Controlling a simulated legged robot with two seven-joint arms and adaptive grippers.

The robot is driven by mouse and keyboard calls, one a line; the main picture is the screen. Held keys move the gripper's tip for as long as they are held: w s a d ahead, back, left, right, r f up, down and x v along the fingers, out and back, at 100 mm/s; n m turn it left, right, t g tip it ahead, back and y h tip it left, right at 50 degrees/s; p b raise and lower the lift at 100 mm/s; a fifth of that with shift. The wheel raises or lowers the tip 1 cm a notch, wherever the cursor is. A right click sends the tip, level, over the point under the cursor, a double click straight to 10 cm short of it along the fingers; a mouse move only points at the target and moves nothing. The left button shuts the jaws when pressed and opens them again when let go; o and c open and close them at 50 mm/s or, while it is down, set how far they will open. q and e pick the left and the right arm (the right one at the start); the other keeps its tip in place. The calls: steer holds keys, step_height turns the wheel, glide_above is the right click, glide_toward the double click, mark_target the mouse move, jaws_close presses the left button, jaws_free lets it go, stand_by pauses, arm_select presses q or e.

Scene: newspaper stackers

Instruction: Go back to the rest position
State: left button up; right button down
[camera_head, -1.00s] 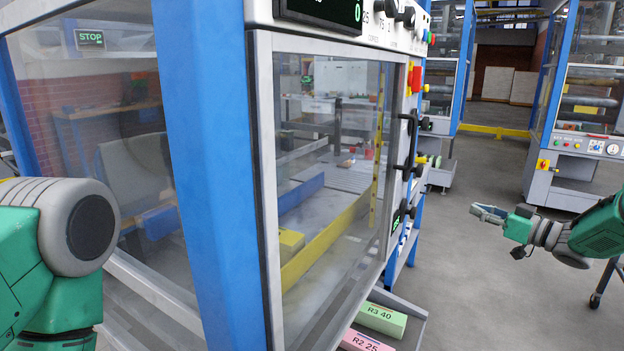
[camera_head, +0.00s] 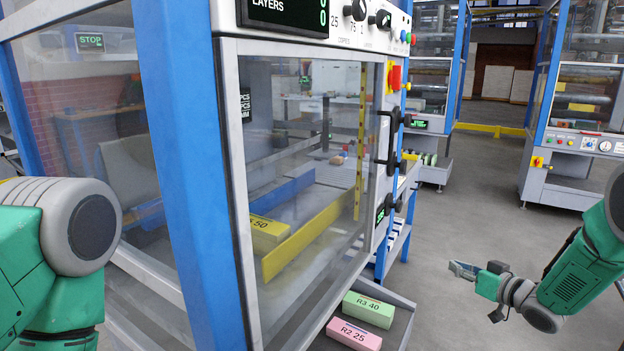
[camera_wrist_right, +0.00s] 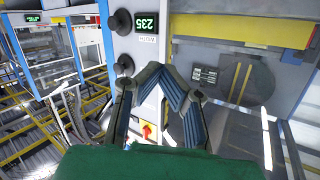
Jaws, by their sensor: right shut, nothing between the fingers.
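My right gripper (camera_head: 463,270) is at the right of the head view, held over the grey floor in front of the machines. It is shut and empty, apart from anything around it. In the right wrist view its two fingers (camera_wrist_right: 177,88) meet at their tips, with machine panels behind them. My left arm shows at the left edge of the head view as a green and grey link; its gripper is out of the picture.
A stacker with a blue post (camera_head: 190,180) and clear door (camera_head: 310,150) stands close in front. A green R3 40 block (camera_head: 368,309) and a pink R2 25 block (camera_head: 353,334) lie on its low shelf. Another machine (camera_head: 575,150) stands at right. Grey floor (camera_head: 450,215) between is open.

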steer(key=s+a+f+m+g+h, duration=0.2)
steer(key=s+a+f+g, duration=0.15)
steer(key=s+f, duration=0.65)
steer(key=s+a+f+m+g+h, duration=0.1)
steer(key=s+a+f+g+h, duration=0.25)
steer(key=s+f, duration=0.65)
steer(key=s+g+h, duration=0.1)
steer(key=s+g, duration=0.5)
steer(key=s, duration=2.3)
steer(key=shift+s+a+r+h, duration=0.2)
steer(key=shift+s+r+h, duration=0.05)
steer(key=shift+r+h, duration=0.15)
steer(key=shift+a, duration=0.1)
